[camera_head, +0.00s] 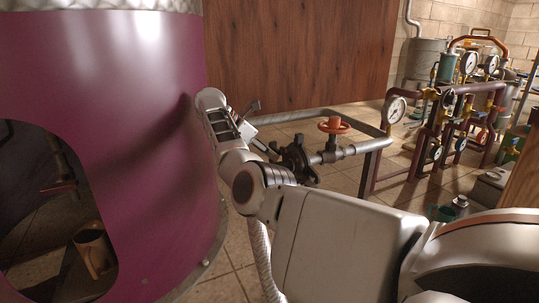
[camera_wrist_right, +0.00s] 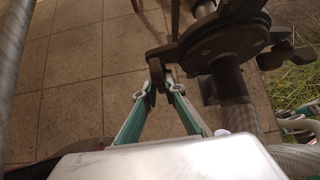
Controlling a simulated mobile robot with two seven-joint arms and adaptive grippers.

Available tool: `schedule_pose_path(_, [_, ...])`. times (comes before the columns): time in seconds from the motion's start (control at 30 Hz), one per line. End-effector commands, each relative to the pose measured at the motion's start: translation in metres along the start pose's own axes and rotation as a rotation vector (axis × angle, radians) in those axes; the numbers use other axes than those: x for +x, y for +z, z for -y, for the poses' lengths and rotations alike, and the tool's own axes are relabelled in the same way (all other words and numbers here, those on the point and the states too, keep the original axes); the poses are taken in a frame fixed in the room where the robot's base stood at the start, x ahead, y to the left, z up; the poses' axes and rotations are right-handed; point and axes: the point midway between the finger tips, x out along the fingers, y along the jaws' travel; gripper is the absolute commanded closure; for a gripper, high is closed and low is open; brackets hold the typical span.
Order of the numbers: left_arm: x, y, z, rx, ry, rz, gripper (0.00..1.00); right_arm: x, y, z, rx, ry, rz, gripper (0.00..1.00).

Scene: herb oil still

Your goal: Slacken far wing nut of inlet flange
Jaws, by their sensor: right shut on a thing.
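The inlet flange (camera_head: 297,157) is a dark round pair of plates on the grey pipe, in the middle of the head view. In the right wrist view the flange (camera_wrist_right: 225,40) fills the upper right, with dark lugs at its sides. My right gripper (camera_wrist_right: 162,88) reaches it from below in that view. Its two narrow fingers are shut on a dark wing nut (camera_wrist_right: 157,67) at the flange's left side. The fingertips hide part of the wing nut. Another wing nut (camera_wrist_right: 285,55) shows on the flange's right side. My left gripper is in neither view.
A large purple vessel (camera_head: 150,150) with an opening stands close at left. A red handwheel (camera_head: 334,125) sits on the pipe just right of the flange. A gauge (camera_head: 394,109) and purple pipe frame stand further right. Tiled floor (camera_wrist_right: 80,65) is clear left of the flange.

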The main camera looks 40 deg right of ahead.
Motion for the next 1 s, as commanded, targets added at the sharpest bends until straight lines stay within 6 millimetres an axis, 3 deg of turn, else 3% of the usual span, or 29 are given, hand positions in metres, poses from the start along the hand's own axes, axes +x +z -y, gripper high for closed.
schedule_pose_path(0.07, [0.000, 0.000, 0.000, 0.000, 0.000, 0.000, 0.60, 0.002, -0.001, 0.001, -0.002, -0.003, 0.000, 1.00])
schedule_pose_path(0.1, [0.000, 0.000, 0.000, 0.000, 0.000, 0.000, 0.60, 0.002, -0.001, 0.001, -0.002, -0.003, 0.000, 0.88])
schedule_pose_path(0.17, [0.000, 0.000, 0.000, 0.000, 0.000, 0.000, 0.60, 0.002, -0.001, 0.001, -0.002, -0.003, 0.000, 0.74])
schedule_pose_path(0.57, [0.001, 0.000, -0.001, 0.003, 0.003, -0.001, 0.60, -0.002, 0.003, 0.000, 0.001, 0.000, 0.000, 0.74])
schedule_pose_path(1.0, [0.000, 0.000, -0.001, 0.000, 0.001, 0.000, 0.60, -0.052, 0.053, 0.004, 0.002, 0.000, -0.003, 0.74])
